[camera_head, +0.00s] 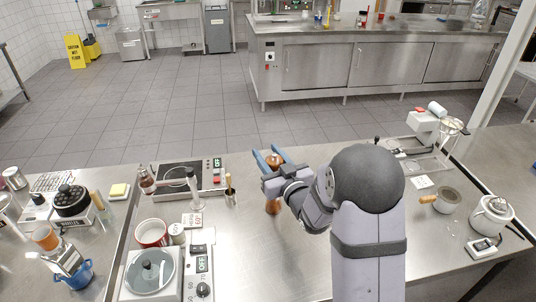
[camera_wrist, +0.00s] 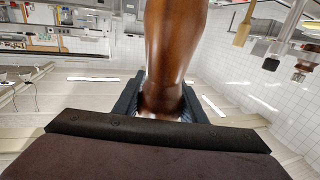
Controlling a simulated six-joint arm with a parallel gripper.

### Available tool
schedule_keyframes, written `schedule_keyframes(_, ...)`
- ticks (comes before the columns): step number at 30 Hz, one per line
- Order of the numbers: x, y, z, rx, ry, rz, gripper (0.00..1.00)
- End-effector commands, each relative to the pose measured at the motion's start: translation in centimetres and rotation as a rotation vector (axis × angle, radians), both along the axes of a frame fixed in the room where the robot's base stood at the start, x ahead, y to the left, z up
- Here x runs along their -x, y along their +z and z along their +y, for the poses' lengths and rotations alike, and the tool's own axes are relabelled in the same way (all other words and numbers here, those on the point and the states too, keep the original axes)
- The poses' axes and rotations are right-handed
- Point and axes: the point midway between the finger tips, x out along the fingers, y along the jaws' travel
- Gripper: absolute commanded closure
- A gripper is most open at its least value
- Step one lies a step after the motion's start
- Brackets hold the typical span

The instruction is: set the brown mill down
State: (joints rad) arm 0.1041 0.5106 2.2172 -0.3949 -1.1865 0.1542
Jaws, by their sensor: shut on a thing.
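The brown mill (camera_head: 273,206) is upright in the head view, over the middle of the steel counter. My gripper (camera_head: 269,158) is shut on it near its upper end, with blue fingers on both sides. The mill's lower part shows below the gripper; I cannot tell whether its base touches the counter. My wrist hides its middle. In the wrist view the glossy mill (camera_wrist: 174,45) runs up out of the picture, its narrower part between the two dark fingers (camera_wrist: 160,104).
The steel counter (camera_head: 255,262) is bare around and in front of the mill.

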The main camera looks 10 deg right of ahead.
Motion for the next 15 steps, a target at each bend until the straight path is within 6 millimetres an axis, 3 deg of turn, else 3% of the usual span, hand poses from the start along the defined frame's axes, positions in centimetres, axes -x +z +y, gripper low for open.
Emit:
schedule_keyframes(4, -0.02, -0.33, 0.00, -0.001, 0.000, -0.003, 1.00)
schedule_keyframes(5, 0.00, -0.29, 0.01, 0.000, 0.000, 0.000, 0.55)
schedule_keyframes(6, 0.00, -0.26, 0.01, 0.000, 0.000, 0.000, 0.46)
schedule_keyframes(15, 0.00, -0.24, 0.01, 0.000, 0.000, 0.000, 0.44)
